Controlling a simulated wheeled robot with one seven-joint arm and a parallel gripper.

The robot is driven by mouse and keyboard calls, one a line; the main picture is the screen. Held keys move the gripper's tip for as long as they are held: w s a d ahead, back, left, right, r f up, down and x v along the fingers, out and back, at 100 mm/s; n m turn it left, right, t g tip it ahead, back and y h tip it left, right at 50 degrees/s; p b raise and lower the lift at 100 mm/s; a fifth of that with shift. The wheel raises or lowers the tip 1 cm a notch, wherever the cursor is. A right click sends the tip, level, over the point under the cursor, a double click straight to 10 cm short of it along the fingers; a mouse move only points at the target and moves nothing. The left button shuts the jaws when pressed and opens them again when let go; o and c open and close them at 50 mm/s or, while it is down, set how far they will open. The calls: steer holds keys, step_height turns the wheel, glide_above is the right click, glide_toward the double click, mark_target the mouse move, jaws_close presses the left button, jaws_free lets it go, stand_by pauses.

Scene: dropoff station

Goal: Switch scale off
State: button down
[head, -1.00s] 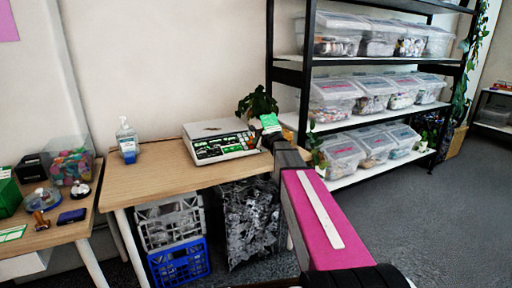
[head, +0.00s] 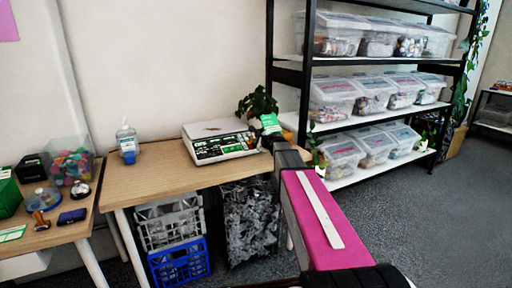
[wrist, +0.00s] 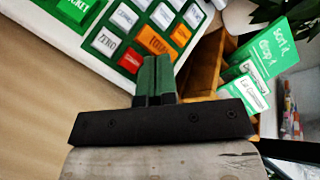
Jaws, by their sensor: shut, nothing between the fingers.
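The scale (head: 222,146) is white with a dark and green front panel. It stands on the wooden table at the back. In the wrist view its keypad (wrist: 148,30) fills the top, with white, orange and red keys on green. My gripper (wrist: 155,65) is shut and empty, its fingertips over the near edge of the keypad by the red and orange keys. I cannot tell whether the tips touch the scale. In the head view my arm reaches to the scale's right side, and the gripper tips are hard to make out there.
A green card (wrist: 258,65) in a wooden holder (wrist: 208,62) stands right of the scale. A plant (head: 257,104) is behind. A sanitizer bottle (head: 127,142) stands left on the table (head: 150,178). Shelves with clear bins (head: 338,95) are right. The tabletop between bottle and scale is clear.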

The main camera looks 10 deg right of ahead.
steer(key=shift+s+d+r, duration=0.1)
steer(key=shift+s+r, duration=0.2)
steer(key=shift+r, duration=0.35)
steer(key=shift+s+d+r, duration=0.1)
steer(key=shift+s+r, duration=0.2)
steer(key=shift+r, duration=0.45)
steer(key=shift+s+d+r, duration=0.1)
steer(key=shift+s+r, duration=0.25)
steer(key=shift+r, duration=0.45)
steer(key=shift+s+d+r, duration=0.1)
steer(key=shift+s+r, duration=0.2)
steer(key=shift+r, duration=0.45)
